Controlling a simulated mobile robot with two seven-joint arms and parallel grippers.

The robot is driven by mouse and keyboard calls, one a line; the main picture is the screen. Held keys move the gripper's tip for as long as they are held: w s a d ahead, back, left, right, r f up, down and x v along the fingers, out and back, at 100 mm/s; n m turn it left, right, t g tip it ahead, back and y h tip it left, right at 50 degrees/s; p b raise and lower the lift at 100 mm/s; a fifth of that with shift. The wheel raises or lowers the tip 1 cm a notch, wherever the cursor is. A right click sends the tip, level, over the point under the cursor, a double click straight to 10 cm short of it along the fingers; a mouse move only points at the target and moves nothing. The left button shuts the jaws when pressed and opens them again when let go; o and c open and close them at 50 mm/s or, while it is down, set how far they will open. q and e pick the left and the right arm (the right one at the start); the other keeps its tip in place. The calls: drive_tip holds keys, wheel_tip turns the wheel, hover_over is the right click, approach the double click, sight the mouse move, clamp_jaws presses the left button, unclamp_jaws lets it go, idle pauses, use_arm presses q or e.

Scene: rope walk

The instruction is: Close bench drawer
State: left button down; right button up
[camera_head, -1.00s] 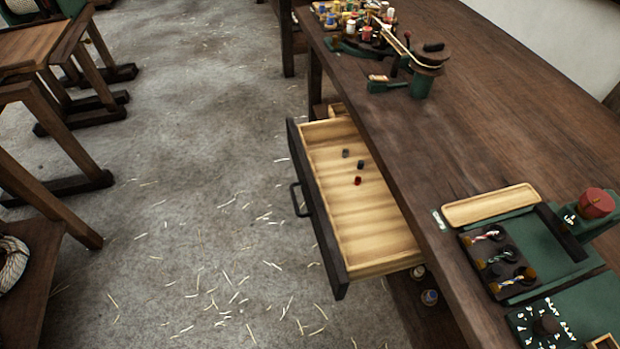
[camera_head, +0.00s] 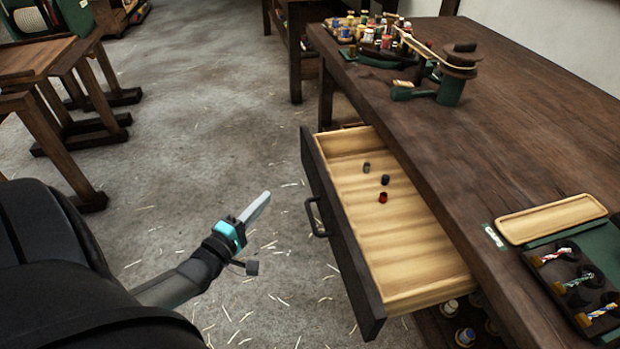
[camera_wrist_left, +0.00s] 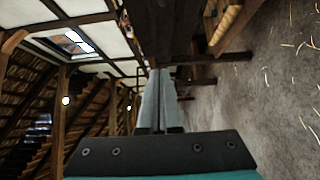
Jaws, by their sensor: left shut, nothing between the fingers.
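The bench drawer (camera_head: 405,250) is pulled out from under the dark wooden bench (camera_head: 520,120). Its front is dark with a black bar handle (camera_head: 317,217), and its inside is pale wood. Three small spools or caps, two dark and one red (camera_head: 383,197), lie in it. My left gripper (camera_head: 262,201) is shut and empty, to the left of the drawer front and apart from the handle. In the left wrist view its two fingers (camera_wrist_left: 158,100) are together with nothing between them. My right gripper is not in view.
Wooden trestles (camera_head: 65,150) stand at the left. The straw-strewn floor (camera_head: 225,130) between is clear.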

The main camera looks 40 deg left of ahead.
use_arm(q)
drive_tip(key=shift+w+d+b, duration=0.3)
drive_tip(key=shift+w+b, duration=0.4)
drive_tip(key=shift+w, duration=1.3)
drive_tip(key=shift+w+d+b, duration=0.3)
drive_tip(key=shift+w+b, duration=0.4)
drive_tip(key=shift+w, duration=1.35)
drive_tip(key=shift+w+d+b, duration=0.3)
drive_tip(key=shift+w+b, duration=0.4)
drive_tip(key=shift+w, duration=1.3)
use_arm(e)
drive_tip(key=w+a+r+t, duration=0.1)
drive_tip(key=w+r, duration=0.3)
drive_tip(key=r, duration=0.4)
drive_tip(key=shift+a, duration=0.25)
